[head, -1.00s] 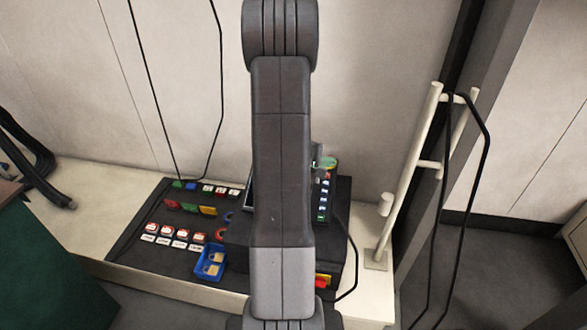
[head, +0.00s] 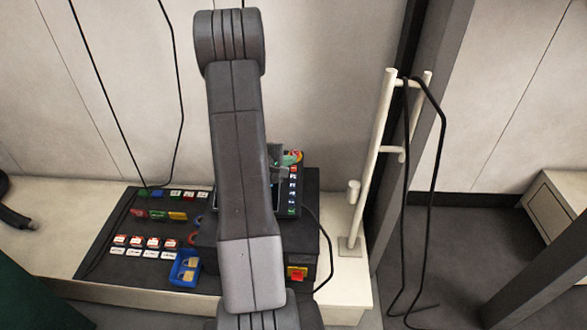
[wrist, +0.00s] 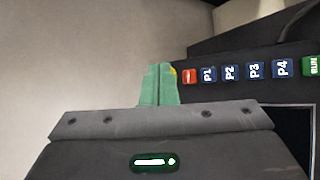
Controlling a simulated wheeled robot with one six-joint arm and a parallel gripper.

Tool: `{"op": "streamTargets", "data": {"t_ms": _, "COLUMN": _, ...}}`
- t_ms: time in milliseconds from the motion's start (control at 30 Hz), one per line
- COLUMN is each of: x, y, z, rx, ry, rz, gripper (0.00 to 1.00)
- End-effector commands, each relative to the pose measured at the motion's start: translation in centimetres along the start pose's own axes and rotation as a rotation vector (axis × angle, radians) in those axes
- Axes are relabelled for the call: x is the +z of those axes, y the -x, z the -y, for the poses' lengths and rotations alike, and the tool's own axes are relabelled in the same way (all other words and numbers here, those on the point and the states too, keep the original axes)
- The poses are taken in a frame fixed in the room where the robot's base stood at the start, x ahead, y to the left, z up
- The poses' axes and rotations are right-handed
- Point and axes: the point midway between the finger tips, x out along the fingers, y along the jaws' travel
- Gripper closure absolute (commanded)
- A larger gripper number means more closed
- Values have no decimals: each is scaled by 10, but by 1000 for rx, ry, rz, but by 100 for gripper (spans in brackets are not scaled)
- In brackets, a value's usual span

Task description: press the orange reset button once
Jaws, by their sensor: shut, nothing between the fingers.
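A small orange-red button (wrist: 189,76) sits at one end of a row of keys in the wrist view, beside the blue P1 key (wrist: 208,75). Its lettering is too small to read. In the head view it appears as a red key (head: 292,169) at the top of the column on the black control unit (head: 308,235). My gripper (wrist: 160,68) has its green fingers together, with nothing between them. In the wrist view the fingertips are just left of the orange-red button and partly cover a yellow patch (wrist: 173,72). I cannot tell whether they touch anything.
Blue P2, P3 and P4 keys and a green RUN key (wrist: 313,66) continue the row. A black mat (head: 110,240) with several switches and a blue bin (head: 185,268) lies left on the bench. A cream rail stand (head: 370,170) with black cables stands right.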

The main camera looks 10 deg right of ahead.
Motion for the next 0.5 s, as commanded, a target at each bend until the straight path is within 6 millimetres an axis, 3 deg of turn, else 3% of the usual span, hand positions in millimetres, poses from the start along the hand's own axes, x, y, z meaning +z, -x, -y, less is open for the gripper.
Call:
{"op": "streamTargets", "data": {"t_ms": 200, "x": -16, "y": -22, "z": 19, "rx": 1, "ry": -2, "rz": 0, "gripper": 100}}
{"op": "streamTargets", "data": {"t_ms": 500, "x": -23, "y": -32, "z": 24, "rx": 1, "ry": -1, "rz": 1, "gripper": 100}}
